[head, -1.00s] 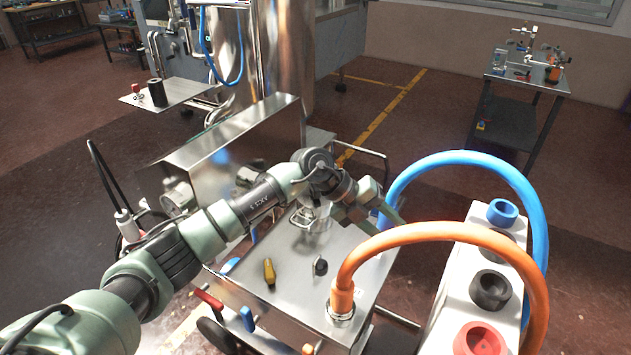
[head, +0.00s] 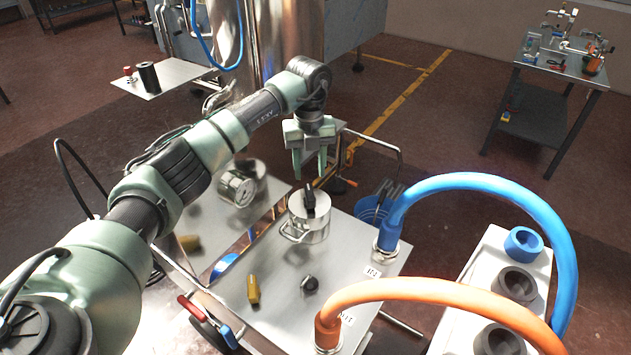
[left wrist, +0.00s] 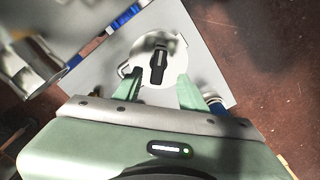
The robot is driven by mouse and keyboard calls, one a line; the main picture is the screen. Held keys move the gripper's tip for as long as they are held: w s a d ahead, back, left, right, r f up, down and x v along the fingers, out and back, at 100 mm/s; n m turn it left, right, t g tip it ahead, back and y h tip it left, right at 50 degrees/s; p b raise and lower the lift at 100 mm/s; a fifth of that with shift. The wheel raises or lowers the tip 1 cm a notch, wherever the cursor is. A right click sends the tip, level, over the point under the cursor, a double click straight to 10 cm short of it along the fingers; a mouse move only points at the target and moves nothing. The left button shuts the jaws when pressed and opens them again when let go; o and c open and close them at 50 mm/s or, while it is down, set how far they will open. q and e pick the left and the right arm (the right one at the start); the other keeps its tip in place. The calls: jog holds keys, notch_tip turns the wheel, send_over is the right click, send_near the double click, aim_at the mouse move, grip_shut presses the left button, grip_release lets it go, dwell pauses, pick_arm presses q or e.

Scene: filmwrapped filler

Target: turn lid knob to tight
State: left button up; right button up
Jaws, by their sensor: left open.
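A round steel lid (head: 309,206) sits on a small pot on the steel cart top, with a black knob (head: 310,197) standing on it. In the left wrist view the knob (left wrist: 157,65) shows as a black bar with a pale stripe, lengthwise between the fingers. My left gripper (head: 309,176) points down above the knob, open and empty, with a gap between fingertips and knob. In the left wrist view its green fingers (left wrist: 158,93) spread either side of the knob's near end. My right gripper is not in view.
A blue hose (head: 480,181) and an orange hose (head: 430,289) arch up from the cart's right side. A yellow piece (head: 253,289) and a small black knob (head: 309,284) are on the cart top (head: 280,318).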

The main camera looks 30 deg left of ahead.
aim_at(309, 191)
pick_arm(q)
jog(key=f, duration=0.2)
jog(key=s+f, duration=0.1)
jog(key=f, duration=0.1)
jog(key=shift+p, duration=0.3)
jog(key=shift+w+d+f, duration=0.1)
jog(key=shift+w+f, duration=0.1)
jog(key=shift+f, duration=1.25)
grip_shut()
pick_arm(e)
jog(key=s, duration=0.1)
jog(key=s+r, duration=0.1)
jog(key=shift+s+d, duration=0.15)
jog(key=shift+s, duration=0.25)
